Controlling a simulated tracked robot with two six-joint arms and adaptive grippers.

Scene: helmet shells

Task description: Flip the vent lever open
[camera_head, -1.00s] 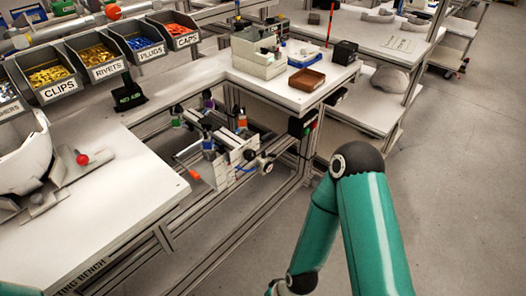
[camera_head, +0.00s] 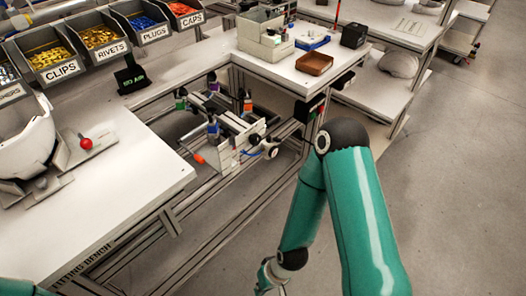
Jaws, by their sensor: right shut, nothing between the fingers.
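The unit with levers and clamps (camera_head: 232,135) sits low in the gap between the benches. A lever with an orange tip (camera_head: 199,158) sticks out at its left front. I cannot tell for sure whether this is the vent lever. My right gripper (camera_head: 273,284) barely shows at the bottom edge, below and apart from this unit. It is shut and empty, and its fingertips cannot be made out. The elbow of my right arm stands high at the right, and the forearm slopes down to the left. My left gripper is out of view; only teal arm shows at bottom left.
A white helmet shell (camera_head: 22,140) and a red knob (camera_head: 86,143) are on the left bench (camera_head: 120,190). Labelled bins (camera_head: 62,70) line its back. A brown tray (camera_head: 314,64) sits on the far bench. Open floor (camera_head: 455,190) lies at the right.

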